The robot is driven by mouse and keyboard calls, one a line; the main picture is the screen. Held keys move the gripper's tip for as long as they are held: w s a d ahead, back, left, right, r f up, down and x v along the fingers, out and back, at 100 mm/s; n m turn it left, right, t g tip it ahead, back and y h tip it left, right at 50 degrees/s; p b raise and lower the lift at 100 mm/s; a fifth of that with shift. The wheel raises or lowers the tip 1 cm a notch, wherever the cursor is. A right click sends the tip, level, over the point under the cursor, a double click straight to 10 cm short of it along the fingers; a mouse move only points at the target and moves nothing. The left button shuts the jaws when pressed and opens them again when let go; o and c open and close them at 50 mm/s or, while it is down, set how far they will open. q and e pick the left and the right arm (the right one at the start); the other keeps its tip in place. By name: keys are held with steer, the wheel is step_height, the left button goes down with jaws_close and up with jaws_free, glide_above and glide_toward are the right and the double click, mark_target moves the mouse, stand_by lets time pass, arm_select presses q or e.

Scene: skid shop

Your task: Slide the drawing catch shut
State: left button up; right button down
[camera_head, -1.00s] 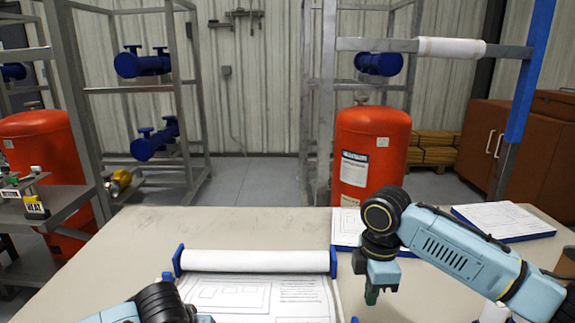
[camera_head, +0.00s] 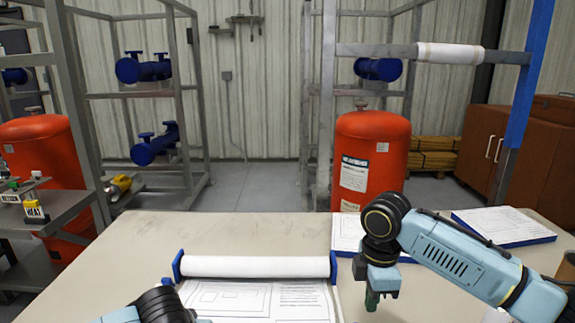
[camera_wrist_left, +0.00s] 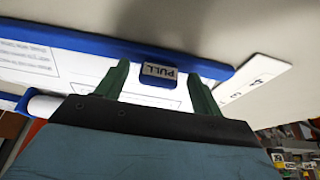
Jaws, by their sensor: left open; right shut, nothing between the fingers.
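The drawing board (camera_head: 334,268) lies on the bench, with a printed sheet (camera_head: 255,300) and a white roller (camera_head: 255,266) between blue end caps. In the left wrist view a blue catch marked PULL (camera_wrist_left: 159,74) sits at the board's blue edge rail (camera_wrist_left: 95,43). My left gripper (camera_wrist_left: 158,70) is open, its two green fingers on either side of the catch. I cannot tell whether they touch it. In the head view my left arm (camera_head: 160,305) comes in at the bottom, its fingers out of frame. My right gripper (camera_head: 372,299) is shut and empty, right of the board.
A white marked strip (camera_wrist_left: 258,80) juts beyond the rail in the left wrist view. Blue-edged papers (camera_head: 505,226) lie at the bench's right, and another blue-edged sheet (camera_head: 346,228) lies behind my right wrist. The bench top (camera_head: 225,232) behind the roller is clear. A red tank (camera_head: 371,155) stands beyond.

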arm_select(q)
steer(key=shift+r, duration=0.15)
step_height(320, 180, up, 8)
stand_by(0.7)
